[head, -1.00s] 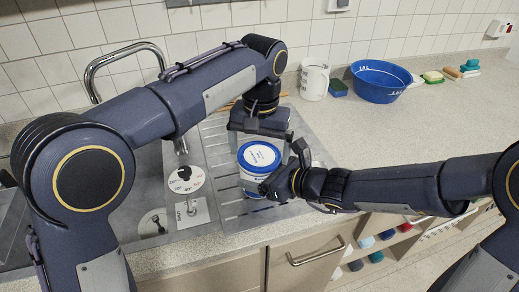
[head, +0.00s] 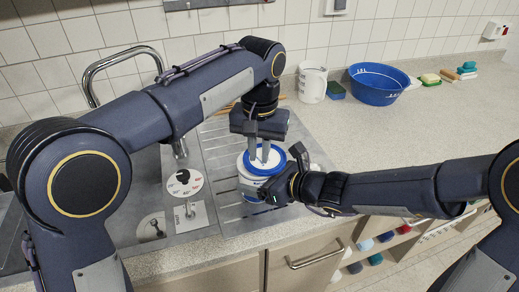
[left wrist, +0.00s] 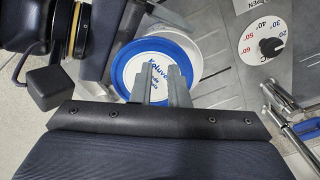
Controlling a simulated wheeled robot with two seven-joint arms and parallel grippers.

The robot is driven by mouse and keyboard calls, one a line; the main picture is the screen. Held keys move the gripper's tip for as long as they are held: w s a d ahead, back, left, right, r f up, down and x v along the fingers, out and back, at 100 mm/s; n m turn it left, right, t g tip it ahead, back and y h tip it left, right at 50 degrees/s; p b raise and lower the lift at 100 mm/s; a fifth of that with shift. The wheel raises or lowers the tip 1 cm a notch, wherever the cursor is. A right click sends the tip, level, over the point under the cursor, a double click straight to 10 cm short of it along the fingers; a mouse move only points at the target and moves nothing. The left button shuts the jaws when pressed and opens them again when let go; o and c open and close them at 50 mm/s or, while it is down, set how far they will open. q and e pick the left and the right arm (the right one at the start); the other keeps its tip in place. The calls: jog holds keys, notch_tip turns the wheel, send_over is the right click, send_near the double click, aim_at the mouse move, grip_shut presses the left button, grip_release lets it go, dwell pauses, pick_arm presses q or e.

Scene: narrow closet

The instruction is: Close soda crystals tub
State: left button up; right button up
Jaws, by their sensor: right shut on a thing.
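The soda crystals tub (head: 249,184) is white and stands on the metal drainer. Its round lid (head: 275,164), white with a blue rim, lies over its top; I cannot tell whether it is pressed down all round. In the left wrist view the lid (left wrist: 126,68) shows blue lettering and looks offset from a white and blue round edge behind it. My left gripper (head: 259,158) points down over the lid; its two fingers (left wrist: 159,98) are a small gap apart, with only lid showing between them. My right gripper (head: 268,190) is shut on the tub's side, partly hiding it.
The sink and tap (head: 92,75) are left of the drainer. A white jug (head: 312,84), a dark sponge (head: 335,90) and a blue basin (head: 378,84) stand at the back. Several sponges and brushes lie farther right. The right worktop is clear.

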aim_at(259, 162)
pick_arm(q)
jog(key=shift+f, duration=0.1)
jog(key=shift+f, duration=0.35)
pick_arm(e)
jog(key=shift+r, duration=0.1)
pick_arm(q)
jog(key=shift+r, duration=2.05)
pick_arm(e)
jog(key=o, duration=1.3)
pick_arm(q)
jog(key=shift+r+p, duration=0.8)
jog(key=shift+p, duration=0.05)
pick_arm(e)
jog(key=v, duration=0.7)
jog(key=shift+s+d+r, duration=0.1)
jog(key=shift+s+d, duration=0.2)
